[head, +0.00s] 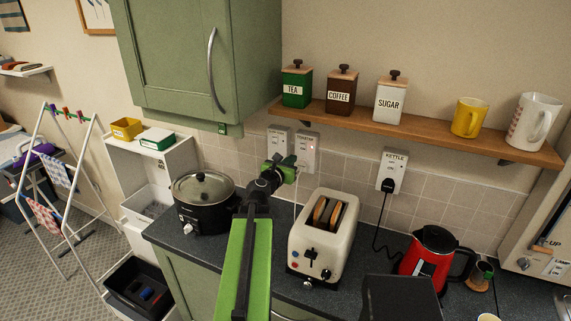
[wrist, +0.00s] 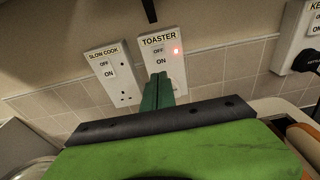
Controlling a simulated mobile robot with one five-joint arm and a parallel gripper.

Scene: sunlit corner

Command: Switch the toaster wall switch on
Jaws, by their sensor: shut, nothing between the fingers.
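The toaster wall switch (head: 307,147) is a white plate on the tiled wall, above and left of the cream toaster (head: 310,262). In the wrist view the plate is labelled TOASTER (wrist: 160,40), with OFF above ON, and a small red light (wrist: 176,51) glows on it. My gripper (head: 284,163) is shut and empty, its green fingers in front of the plate's lower left part. The lower part of the plate is partly hidden.
The slow cook switch (wrist: 108,70) is close on the left, above the black slow cooker (head: 203,200). The kettle switch (head: 391,170) with a black plug is to the right, above the red kettle (head: 432,256). A wooden shelf (head: 430,129) and green cupboard (head: 185,60) overhang the switches.

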